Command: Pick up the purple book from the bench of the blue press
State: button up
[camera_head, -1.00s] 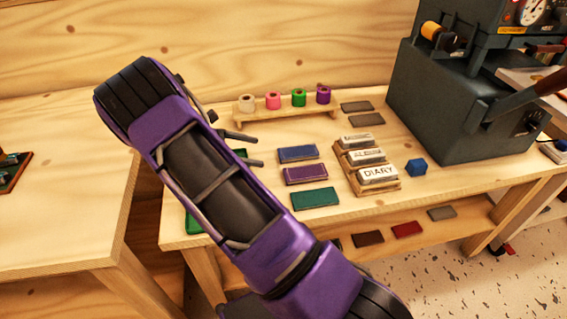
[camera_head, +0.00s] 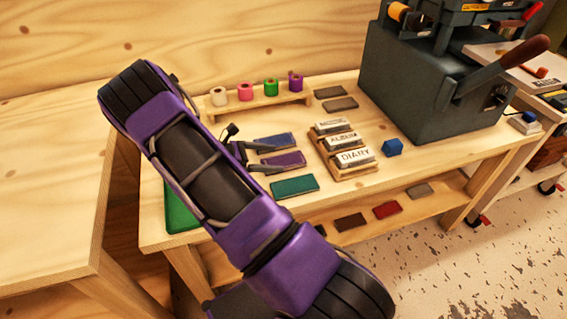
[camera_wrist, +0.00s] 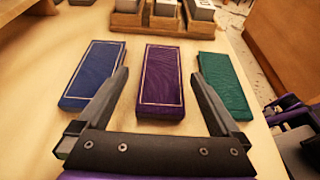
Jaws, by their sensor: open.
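The purple book (camera_head: 284,160) lies flat on the wooden bench between a blue book (camera_head: 273,141) and a teal book (camera_head: 295,186). In the wrist view the purple book (camera_wrist: 161,80) is in the middle, with the blue book (camera_wrist: 92,72) at left and the teal book (camera_wrist: 224,84) at right. My gripper (camera_wrist: 160,80) is open and empty, its two fingers pointing along the bench toward the purple book, one on either side of it in the picture. In the head view my gripper (camera_head: 262,158) is beside the books' left ends. The gap in height between fingers and bench is unclear.
A wooden rack with labelled blocks (camera_head: 345,140) stands just beyond the books. A dark press (camera_head: 405,90) stands at the bench's right. Foil rolls (camera_head: 258,88) sit on a stand at the back.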

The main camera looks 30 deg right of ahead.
aim_at(290, 159)
jog(key=x, duration=0.5)
jog(key=shift+s+r, duration=0.15)
jog(key=shift+s, duration=0.05)
jog(key=c, duration=1.4)
